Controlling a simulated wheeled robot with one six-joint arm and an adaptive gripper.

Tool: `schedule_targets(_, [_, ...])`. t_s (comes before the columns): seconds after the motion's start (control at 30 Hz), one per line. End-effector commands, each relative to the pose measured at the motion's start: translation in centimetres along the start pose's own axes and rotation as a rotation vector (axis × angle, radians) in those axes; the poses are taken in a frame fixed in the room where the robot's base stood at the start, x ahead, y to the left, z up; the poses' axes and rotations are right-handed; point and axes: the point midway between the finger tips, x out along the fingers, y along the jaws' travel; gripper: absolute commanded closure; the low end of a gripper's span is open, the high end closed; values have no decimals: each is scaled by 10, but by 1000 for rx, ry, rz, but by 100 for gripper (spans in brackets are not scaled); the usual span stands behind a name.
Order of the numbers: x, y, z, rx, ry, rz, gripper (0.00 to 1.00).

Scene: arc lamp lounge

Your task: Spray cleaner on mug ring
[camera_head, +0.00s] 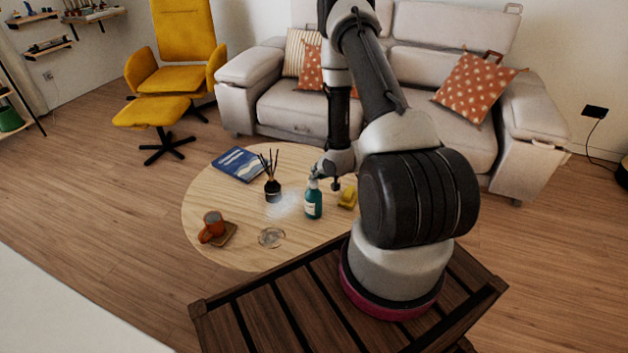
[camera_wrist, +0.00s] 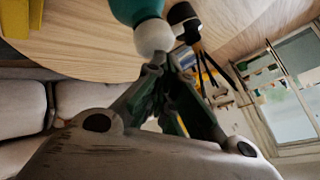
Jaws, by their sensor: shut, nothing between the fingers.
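The teal spray bottle (camera_head: 313,207) with a white label stands upright on the round wooden table. In the wrist view, its teal body and white part (camera_wrist: 153,37) show at the top, close to my fingertips. My gripper (camera_head: 318,175) is right at the bottle's top in the head view; in the wrist view its fingers (camera_wrist: 168,66) are shut with nothing between them. I cannot tell whether they touch the bottle. The mug ring (camera_head: 271,238) is a pale round mark near the table's front edge, left of the bottle. A pale haze (camera_head: 286,206) shows left of the bottle.
A black reed diffuser (camera_head: 272,191) stands left of the bottle. A blue book (camera_head: 241,164) lies at the back left. An orange mug (camera_head: 212,225) sits on a brown coaster (camera_head: 229,235) at the left. A yellow object (camera_head: 347,198) lies right of the bottle.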

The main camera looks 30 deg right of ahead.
Motion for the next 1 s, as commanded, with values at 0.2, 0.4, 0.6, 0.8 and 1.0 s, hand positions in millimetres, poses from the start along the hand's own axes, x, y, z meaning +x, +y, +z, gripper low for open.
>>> schedule_targets(0.2, [0,0,0,0,-1,0,100])
schedule_targets(0.4, [0,0,0,0,-1,0,100])
schedule_targets(0.6, [1,1,1,0,-1,1,100])
schedule_targets(0.8, [6,4,4,0,0,0,100])
schedule_targets(1.0, [6,5,5,0,-1,1,100])
